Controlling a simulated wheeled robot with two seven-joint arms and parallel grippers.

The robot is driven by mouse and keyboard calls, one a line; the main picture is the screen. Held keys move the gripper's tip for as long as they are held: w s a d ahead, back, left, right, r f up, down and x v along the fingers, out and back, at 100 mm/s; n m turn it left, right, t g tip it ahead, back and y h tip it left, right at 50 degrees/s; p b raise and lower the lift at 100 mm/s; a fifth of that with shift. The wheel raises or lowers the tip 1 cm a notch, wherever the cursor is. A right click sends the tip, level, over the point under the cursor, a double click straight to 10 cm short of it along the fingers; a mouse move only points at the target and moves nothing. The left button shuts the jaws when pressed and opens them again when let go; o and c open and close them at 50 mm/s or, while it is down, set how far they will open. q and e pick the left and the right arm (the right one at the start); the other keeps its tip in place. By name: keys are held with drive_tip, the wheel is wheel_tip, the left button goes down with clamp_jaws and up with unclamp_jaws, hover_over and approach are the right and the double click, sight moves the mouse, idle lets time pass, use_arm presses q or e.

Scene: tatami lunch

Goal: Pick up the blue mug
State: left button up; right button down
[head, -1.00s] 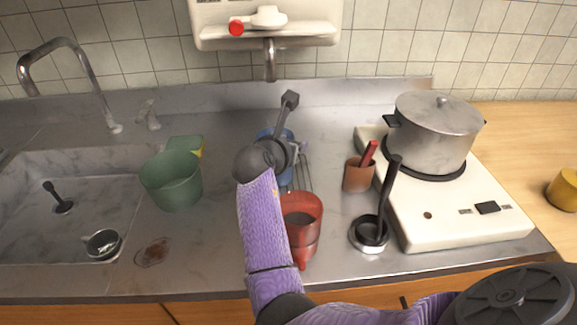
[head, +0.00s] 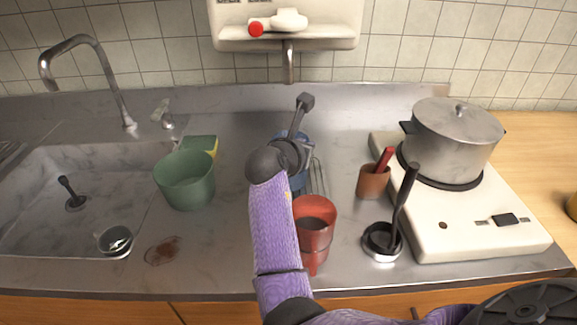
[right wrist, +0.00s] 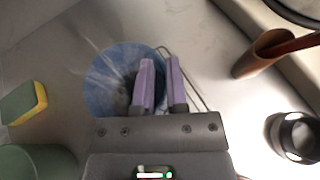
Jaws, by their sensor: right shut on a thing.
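The blue mug (right wrist: 112,80) shows from above in the right wrist view, with its round opening facing the camera. In the head view the mug (head: 302,182) is mostly hidden behind my right arm and wrist. My right gripper (right wrist: 159,65) is shut on the mug's right wall, one purple finger over the opening and the other outside the rim. I cannot tell whether the mug touches the counter. My left gripper is in neither current view.
A red cup (head: 314,225) stands close to my right forearm. A wire rack (head: 318,178) lies beside the mug. A green tub (head: 185,180) and sponge (head: 203,144) are left, by the sink. A brown cup (head: 372,182), ladle holder (head: 381,240) and stove with pot (head: 452,140) are right.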

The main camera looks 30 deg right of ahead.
use_arm(q)
drive_tip(key=shift+s, duration=0.25)
drive_tip(key=shift+s, duration=0.35)
use_arm(e)
drive_tip(key=shift+f, duration=0.1)
use_arm(q)
drive_tip(key=shift+w, duration=0.25)
